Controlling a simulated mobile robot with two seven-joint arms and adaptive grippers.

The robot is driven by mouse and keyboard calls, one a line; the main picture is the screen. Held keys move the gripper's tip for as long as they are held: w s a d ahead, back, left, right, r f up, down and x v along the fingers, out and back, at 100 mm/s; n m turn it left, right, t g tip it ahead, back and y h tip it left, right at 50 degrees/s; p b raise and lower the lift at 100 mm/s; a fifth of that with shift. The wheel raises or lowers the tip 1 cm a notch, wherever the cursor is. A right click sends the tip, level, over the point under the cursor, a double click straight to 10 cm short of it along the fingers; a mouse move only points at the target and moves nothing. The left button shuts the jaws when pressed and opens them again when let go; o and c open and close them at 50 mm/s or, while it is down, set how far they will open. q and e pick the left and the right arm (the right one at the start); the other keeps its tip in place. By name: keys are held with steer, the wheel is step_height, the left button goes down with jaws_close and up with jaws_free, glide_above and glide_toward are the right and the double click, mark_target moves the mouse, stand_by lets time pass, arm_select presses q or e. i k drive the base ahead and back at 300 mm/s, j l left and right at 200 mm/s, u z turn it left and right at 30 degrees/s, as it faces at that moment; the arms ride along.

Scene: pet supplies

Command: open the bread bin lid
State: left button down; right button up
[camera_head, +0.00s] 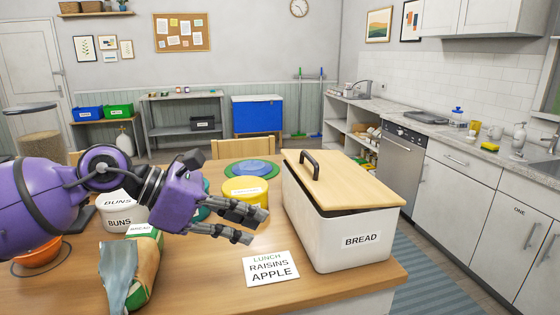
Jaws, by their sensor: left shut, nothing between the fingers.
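The white bread bin (345,245), labelled BREAD, stands on the right part of the wooden table. Its light wooden lid (350,180) lies over the top, with a black arched handle (309,164) near its left edge. A dark gap shows between lid and bin along the near left side, so the lid looks slightly raised or out of line there. My left gripper (258,226) is shut and empty, just left of the bin and apart from it, below the handle's height in the picture. My right gripper is not in view.
A yellow tin (245,190) stands behind my left gripper. A card reading LUNCH, RAISINS, APPLE (271,268) lies in front of the bin. A bread bag (143,270) and a BUNS container (121,213) are at left. A chair (243,148) stands behind the table.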

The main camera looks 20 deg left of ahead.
mark_target(335, 181)
steer(key=i+j, duration=0.35)
steer(key=i, duration=0.2)
steer(key=i+j, duration=0.3)
steer(key=i, duration=0.2)
